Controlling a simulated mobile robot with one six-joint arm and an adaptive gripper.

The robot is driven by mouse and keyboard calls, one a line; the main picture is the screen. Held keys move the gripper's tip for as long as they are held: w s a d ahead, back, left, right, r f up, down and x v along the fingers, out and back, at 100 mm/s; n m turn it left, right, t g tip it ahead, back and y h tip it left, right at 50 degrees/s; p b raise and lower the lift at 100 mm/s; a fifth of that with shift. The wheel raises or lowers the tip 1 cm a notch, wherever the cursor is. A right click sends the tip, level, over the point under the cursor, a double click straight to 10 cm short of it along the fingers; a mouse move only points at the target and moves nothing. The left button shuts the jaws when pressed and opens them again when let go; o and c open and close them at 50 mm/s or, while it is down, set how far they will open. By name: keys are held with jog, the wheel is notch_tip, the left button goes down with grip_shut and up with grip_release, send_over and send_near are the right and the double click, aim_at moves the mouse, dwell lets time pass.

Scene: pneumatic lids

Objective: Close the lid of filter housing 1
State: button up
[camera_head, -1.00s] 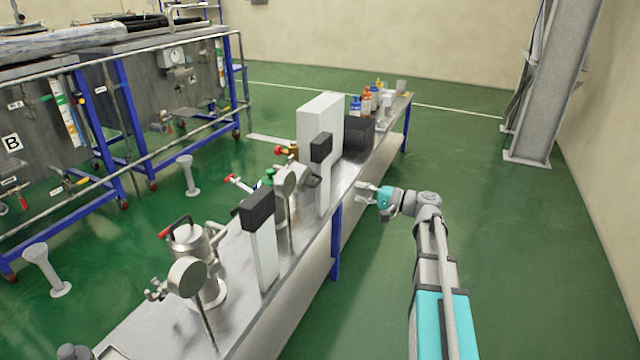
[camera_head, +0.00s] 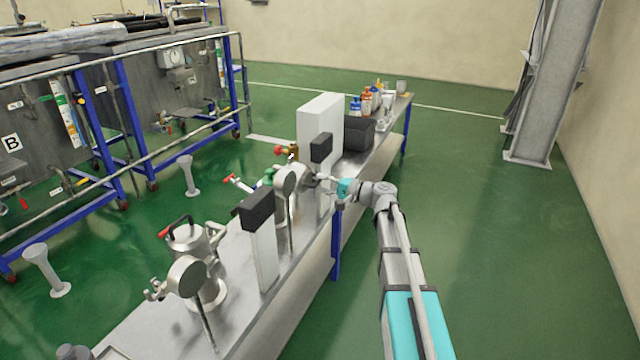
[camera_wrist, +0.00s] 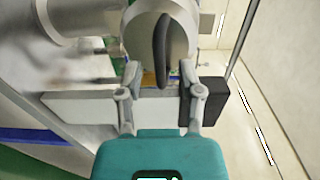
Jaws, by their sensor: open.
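Two steel filter housings stand on the bench; no number is readable on either. The far one is mostly hidden behind a round disc on a rod and a post. In the wrist view a round steel lid (camera_wrist: 183,45) with a dark curved handle (camera_wrist: 161,50) faces me, apparently tilted up. My gripper (camera_wrist: 160,72) is open, its two fingers on either side of the handle's lower end. Contact cannot be told. In the head view my gripper (camera_head: 318,180) is beside the far housing.
A white post with a black box (camera_head: 257,210) and another black-topped post (camera_head: 321,146) stand along the bench's right side. A round disc on a rod (camera_head: 187,277) is in front of the near housing. A white box (camera_head: 318,125) and bottles (camera_head: 367,101) are farther back.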

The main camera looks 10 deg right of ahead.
jog(key=shift+w+a, duration=0.4)
jog(key=shift+a, duration=0.2)
grip_shut()
